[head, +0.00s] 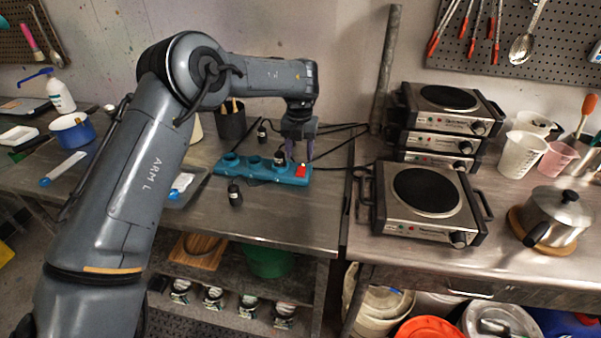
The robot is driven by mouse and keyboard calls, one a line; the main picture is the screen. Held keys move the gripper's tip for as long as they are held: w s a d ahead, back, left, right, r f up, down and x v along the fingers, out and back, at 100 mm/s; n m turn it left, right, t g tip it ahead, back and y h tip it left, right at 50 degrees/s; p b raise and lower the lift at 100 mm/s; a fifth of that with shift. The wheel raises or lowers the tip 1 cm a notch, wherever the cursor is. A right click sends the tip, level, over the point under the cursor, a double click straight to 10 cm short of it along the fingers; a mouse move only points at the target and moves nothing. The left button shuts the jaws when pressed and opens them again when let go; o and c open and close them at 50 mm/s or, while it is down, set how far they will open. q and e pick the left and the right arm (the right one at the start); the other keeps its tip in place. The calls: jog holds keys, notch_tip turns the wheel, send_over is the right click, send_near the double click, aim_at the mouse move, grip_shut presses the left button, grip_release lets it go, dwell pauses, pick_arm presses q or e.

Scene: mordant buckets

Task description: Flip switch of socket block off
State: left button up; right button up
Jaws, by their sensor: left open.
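The teal socket block (255,168) lies on the metal bench near the wall. Its red switch (301,170) is at the right end of the block. A black plug sits in the block (279,157) near the switch, and other sockets to the left look empty. My left gripper (300,157) points down over the right end of the block, open, with its fingertips close to the red switch. I cannot tell whether they touch it. The switch position is too small to read. My right gripper is not in view.
A loose black plug (235,195) lies in front of the block. A dark cup (231,121) with tools stands behind it. Black cables run along the wall to the right. A hot plate (427,192) and a stack of hot plates (441,112) stand on the right bench.

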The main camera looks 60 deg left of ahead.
aim_at(300, 174)
pick_arm(q)
notch_tip(300, 174, down, 7)
jog(key=shift+r+b, duration=0.15)
jog(key=shift+b, duration=0.6)
grip_shut()
jog(key=shift+w+a+r+g+h+p, duration=0.1)
jog(key=shift+a+r+g+h+p, duration=0.25)
jog(key=shift+p, duration=0.8)
jog(key=shift+w+f+g+h, duration=0.1)
jog(key=shift+f+g+h, duration=0.1)
jog(key=shift+g+h, duration=0.05)
jog(key=shift+w+g+h, duration=0.1)
jog(key=shift+g+h, duration=0.2)
